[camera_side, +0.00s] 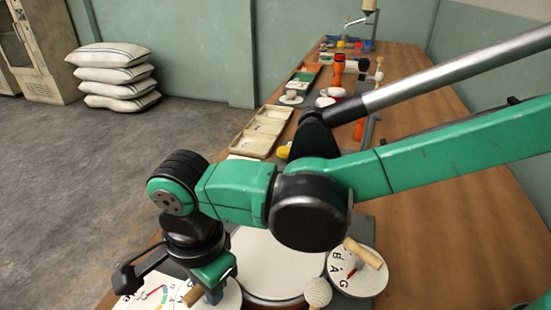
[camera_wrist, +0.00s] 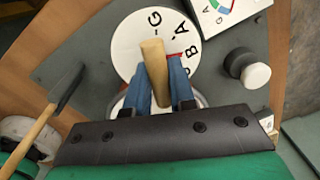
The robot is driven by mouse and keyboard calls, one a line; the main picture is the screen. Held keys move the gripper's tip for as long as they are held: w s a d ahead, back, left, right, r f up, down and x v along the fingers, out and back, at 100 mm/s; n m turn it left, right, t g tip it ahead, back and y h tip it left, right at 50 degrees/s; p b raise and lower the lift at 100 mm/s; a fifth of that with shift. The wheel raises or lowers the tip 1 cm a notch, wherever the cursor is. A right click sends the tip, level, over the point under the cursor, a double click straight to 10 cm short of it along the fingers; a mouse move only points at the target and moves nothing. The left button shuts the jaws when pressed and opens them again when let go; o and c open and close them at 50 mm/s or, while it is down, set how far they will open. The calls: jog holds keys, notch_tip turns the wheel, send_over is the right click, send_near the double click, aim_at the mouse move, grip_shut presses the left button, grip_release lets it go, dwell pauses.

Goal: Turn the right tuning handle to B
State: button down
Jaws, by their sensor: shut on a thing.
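My gripper (camera_wrist: 156,82) has its blue fingers on either side of a wooden tuning handle (camera_wrist: 153,56) and is shut on it. The handle stands over a white dial (camera_wrist: 128,40) lettered G, A and B. A short red mark (camera_wrist: 174,55) shows beside the handle, near A and B; my fingers hide part of the dial. In the side view my gripper (camera_side: 213,291) is at the lower left, over a lettered dial (camera_side: 230,298). A second dial (camera_side: 350,284) with B, A, G and its own wooden handle (camera_side: 363,252) stands to the right, apart from my gripper.
A white drumhead (camera_side: 265,268) lies between the dials. A gauge (camera_side: 150,299) with coloured bands is left of my gripper. A round-headed mallet (camera_side: 318,292) is near the right dial. In the wrist view, a black knob with a white top (camera_wrist: 255,76) is close on the right.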

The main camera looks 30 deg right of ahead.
jog(key=c, duration=0.8)
grip_release()
jog(key=shift+o, duration=0.2)
jog(key=shift+s+d+r, duration=0.1)
jog(key=shift+r, duration=1.35)
jog(key=shift+s+r, duration=0.1)
jog(key=shift+r, duration=1.3)
